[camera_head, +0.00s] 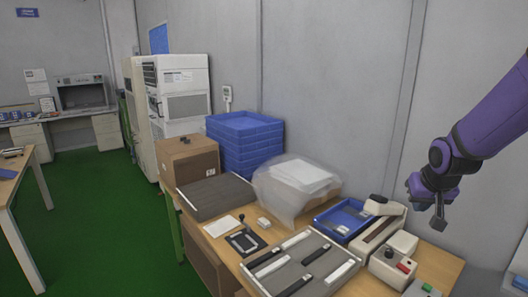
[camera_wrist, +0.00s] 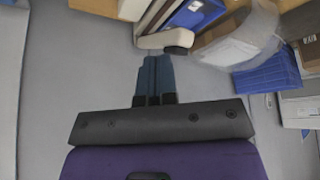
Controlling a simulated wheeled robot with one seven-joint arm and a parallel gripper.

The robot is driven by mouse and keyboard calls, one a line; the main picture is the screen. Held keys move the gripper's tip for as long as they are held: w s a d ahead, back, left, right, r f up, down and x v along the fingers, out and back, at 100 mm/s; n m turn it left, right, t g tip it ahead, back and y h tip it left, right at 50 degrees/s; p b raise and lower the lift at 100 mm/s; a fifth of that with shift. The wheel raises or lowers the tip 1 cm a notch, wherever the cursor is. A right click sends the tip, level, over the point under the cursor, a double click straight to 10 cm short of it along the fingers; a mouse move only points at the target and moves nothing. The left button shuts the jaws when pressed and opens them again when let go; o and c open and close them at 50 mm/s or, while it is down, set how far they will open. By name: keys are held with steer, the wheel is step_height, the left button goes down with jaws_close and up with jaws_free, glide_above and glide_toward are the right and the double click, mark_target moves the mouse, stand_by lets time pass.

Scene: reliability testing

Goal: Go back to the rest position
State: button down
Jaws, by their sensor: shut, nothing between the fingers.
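My gripper (camera_head: 438,222) hangs at the end of my purple arm at the right of the head view, in the air above the right end of the wooden table (camera_head: 437,262). In the wrist view its two dark blue fingers (camera_wrist: 154,62) lie against each other. They are shut with nothing between them. The gripper appears apart from the table and the devices on it.
The table holds a cream device (camera_head: 378,232), a control box (camera_head: 391,266) with buttons, a blue tray (camera_head: 343,218), a bag-covered stack (camera_head: 296,185) and a cardboard box (camera_head: 187,160). Blue crates (camera_head: 245,140) stand behind. Green floor (camera_head: 95,215) is clear at left.

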steer(key=s+a+r, duration=0.2)
steer(key=s+r, duration=0.2)
steer(key=s, duration=0.4)
steer(key=s+a+r+n, duration=0.1)
steer(key=s+a+r, duration=0.2)
steer(key=s+r, duration=0.2)
steer(key=s+a+r+n+y, duration=0.1)
steer(key=s+a+r, duration=0.2)
steer(key=s, duration=0.9)
steer(key=shift+a+r, duration=0.15)
steer(key=shift+r, duration=1.1)
steer(key=shift+s, duration=0.1)
